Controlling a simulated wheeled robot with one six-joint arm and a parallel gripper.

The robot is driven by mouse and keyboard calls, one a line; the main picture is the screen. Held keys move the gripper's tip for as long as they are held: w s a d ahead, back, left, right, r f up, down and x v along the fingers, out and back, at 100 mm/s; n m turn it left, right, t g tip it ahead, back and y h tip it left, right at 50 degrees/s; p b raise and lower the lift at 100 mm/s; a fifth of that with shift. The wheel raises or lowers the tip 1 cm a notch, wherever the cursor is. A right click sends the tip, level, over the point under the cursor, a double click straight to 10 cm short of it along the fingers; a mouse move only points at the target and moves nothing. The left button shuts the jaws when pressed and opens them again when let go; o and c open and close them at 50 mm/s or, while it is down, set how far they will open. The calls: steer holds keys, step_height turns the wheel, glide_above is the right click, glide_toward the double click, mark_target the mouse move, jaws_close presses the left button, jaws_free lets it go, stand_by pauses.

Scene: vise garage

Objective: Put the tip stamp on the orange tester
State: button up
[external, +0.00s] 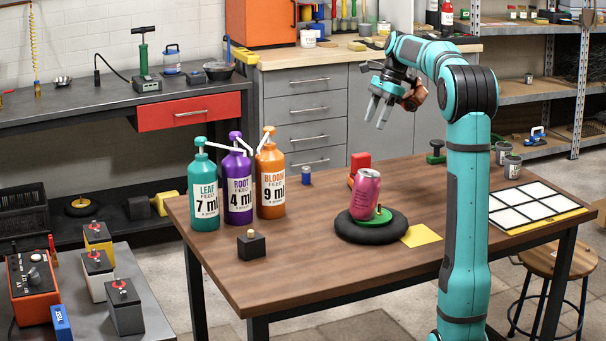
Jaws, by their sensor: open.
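My gripper (377,113) is open and empty, raised above the back of the wooden table (330,264). A boxy orange device with a dial, likely the orange tester (33,292), stands on the low grey bench at the lower left. I cannot tell for certain which item is the tip stamp. Candidates on the table are a black block with a brass top (251,244) at the front left, a small blue cylinder (306,176), a red piece (360,164) behind the can, and a green piece (437,153) at the back right. My gripper is apart from all of them.
A pink can (366,193) stands tilted on a green piece over a black round pad (371,229). Three pump bottles (237,187) stand at the table's left. Several batteries (124,306) crowd the bench beside the orange device. The table's front middle is clear.

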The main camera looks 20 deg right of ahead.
steer(key=s+a+r+n+t+h, duration=0.1)
steer(key=s+a+r+n+t, duration=0.2)
steer(key=s, duration=0.7)
steer(key=s+a+r+n+t+h, duration=0.2)
steer(key=s+a+r+n+t, duration=0.2)
steer(key=s+n+t, duration=0.4)
steer(key=s+a+r+n+t+h, duration=0.1)
steer(key=s+a+r+n+t, duration=0.3)
steer(key=s, duration=1)
steer(key=a+n+t, duration=0.1)
steer(key=n+t, duration=0.1)
steer(key=n, duration=0.1)
steer(key=shift+a, duration=0.35)
steer(key=shift+o, duration=0.3)
